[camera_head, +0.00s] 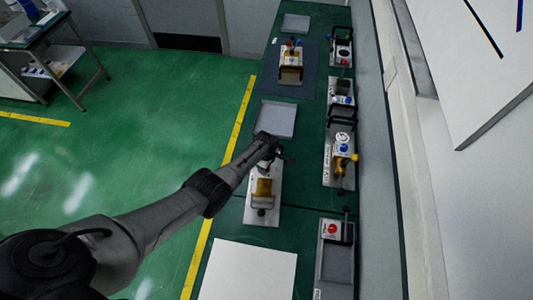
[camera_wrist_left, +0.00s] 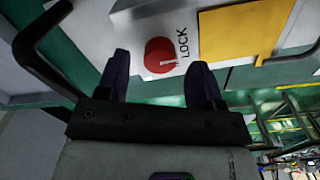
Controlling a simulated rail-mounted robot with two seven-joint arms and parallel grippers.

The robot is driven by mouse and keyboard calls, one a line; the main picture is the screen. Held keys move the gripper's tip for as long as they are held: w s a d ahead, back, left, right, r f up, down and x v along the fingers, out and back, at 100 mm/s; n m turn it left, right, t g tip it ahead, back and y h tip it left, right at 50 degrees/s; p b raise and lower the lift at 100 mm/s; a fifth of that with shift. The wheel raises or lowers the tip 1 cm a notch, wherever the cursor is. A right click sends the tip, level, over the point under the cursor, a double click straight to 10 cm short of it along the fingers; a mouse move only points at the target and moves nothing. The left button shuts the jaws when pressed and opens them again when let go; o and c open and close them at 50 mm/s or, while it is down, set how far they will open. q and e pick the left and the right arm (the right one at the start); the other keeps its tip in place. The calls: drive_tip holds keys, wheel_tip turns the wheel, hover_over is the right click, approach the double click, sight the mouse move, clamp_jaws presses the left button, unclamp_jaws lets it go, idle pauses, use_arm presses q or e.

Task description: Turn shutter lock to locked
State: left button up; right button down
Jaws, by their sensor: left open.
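The shutter lock is a round red knob (camera_wrist_left: 160,57) with a white pointer mark, next to the printed word LOCK on a pale housing (camera_wrist_left: 140,22). A yellow panel (camera_wrist_left: 240,32) lies beside it. In the head view the unit's yellow part (camera_head: 263,188) shows below my left gripper (camera_head: 274,150), which hides the knob there. In the left wrist view my left gripper (camera_wrist_left: 161,66) is open, with its two dark fingers on either side of the knob. I cannot tell whether they touch it. My right gripper is not in view.
Other units stand along the green bench: one with a yellow lever (camera_head: 344,160), one with a red button (camera_head: 334,230), and one at the back (camera_head: 291,66). A grey tray (camera_head: 275,120) and a white sheet (camera_head: 247,272) lie near the unit. A wall borders the right side.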

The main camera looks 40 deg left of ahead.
use_arm(q)
wheel_tip(320, 180, up, 12)
drive_tip(key=p, duration=0.2)
drive_tip(key=shift+f, duration=0.1)
idle(0.7)
